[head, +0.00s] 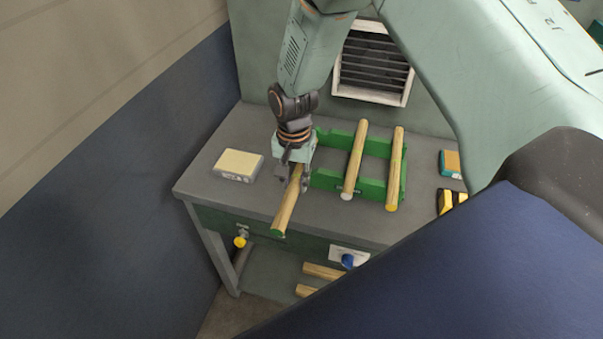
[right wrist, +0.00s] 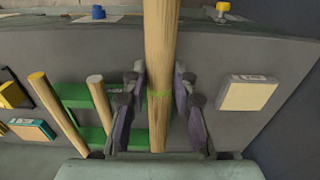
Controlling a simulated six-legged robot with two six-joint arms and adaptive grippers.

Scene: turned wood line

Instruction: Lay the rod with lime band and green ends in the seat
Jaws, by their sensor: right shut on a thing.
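My right gripper (head: 294,180) is shut on a wooden rod (head: 286,210) with a green near end. The right wrist view shows the rod (right wrist: 160,35) between both fingers, with a lime band (right wrist: 158,93) at the grip. The rod is to the left of a green rack (head: 326,180) on the bench; I cannot tell how high above the bench it is. The rack holds two other rods, one with a pale end (head: 354,160) and one with a yellow end (head: 396,170). The rack's left part bears no rod. The rod's far end is hidden in the head view.
A cream-topped block (head: 238,165) lies left on the grey bench (head: 215,135). A teal-and-orange box (head: 450,163) and a yellow-and-black item (head: 450,201) lie right of the rack. More rods (head: 322,272) lie below. A vent (head: 372,65) is in the wall behind.

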